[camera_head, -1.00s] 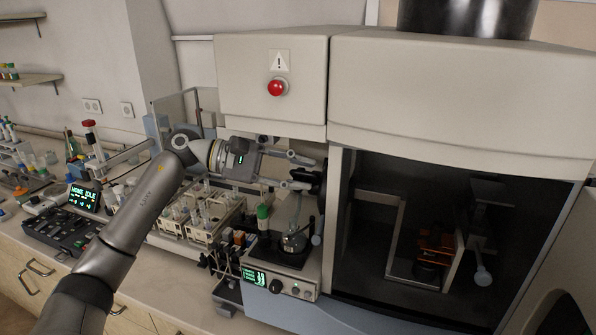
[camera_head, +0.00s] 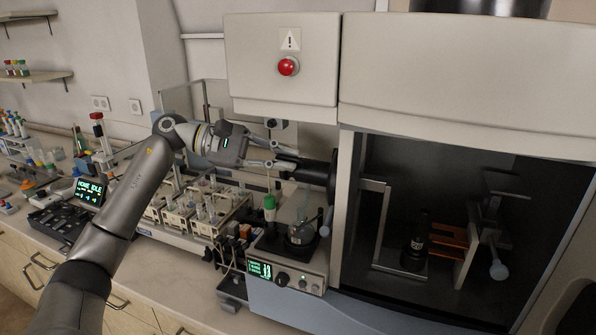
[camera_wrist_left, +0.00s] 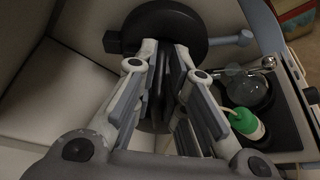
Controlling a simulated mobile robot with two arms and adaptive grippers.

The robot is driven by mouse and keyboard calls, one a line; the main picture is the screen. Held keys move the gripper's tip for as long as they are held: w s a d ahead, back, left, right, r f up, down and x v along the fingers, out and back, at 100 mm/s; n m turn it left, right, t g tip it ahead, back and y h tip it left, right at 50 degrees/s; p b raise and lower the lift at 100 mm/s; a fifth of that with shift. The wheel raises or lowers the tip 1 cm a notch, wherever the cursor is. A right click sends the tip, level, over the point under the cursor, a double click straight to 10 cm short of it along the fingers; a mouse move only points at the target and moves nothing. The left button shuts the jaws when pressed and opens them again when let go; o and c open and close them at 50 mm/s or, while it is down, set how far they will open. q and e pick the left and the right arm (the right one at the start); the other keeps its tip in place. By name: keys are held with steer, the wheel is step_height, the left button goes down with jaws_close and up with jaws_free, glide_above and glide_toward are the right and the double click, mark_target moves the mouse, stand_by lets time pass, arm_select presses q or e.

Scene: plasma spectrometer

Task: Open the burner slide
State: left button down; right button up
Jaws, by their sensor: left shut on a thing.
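My left gripper (camera_head: 285,161) is shut on the black slide handle (camera_head: 318,172) at the left side of the instrument. In the left wrist view the fingers (camera_wrist_left: 167,68) close on a thin part below a round black disc (camera_wrist_left: 160,28). Inside the open compartment stands a black cylinder (camera_head: 416,246) with a pale label, on the burner side. It stands to the left of, and apart from, an orange coil (camera_head: 452,238). The fingers partly hide the held part. My right gripper is not in view.
Below the gripper are a glass vessel (camera_head: 300,234), a green-capped bottle (camera_head: 270,207) and a unit with a green display (camera_head: 260,269). Racks of vials (camera_head: 185,212) stand to the left. A red button (camera_head: 288,66) is on the housing above.

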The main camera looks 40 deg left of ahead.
arm_select(q)
steer(key=a, duration=0.2)
steer(key=a+b, duration=0.1)
steer(key=a, duration=0.1)
steer(key=shift+s+r+b, duration=0.1)
steer(key=shift+s+b, duration=0.2)
steer(key=shift+s, duration=0.1)
steer(key=shift+s+a+r, duration=0.15)
steer(key=shift+s+a, duration=0.05)
steer(key=shift+a, duration=0.4)
steer(key=c, duration=1.7)
jaws_free()
steer(key=shift+c, duration=0.2)
steer(key=shift+o, duration=1)
steer(key=shift+w+d, duration=0.15)
steer(key=shift+d, duration=0.05)
steer(key=v, duration=1.2)
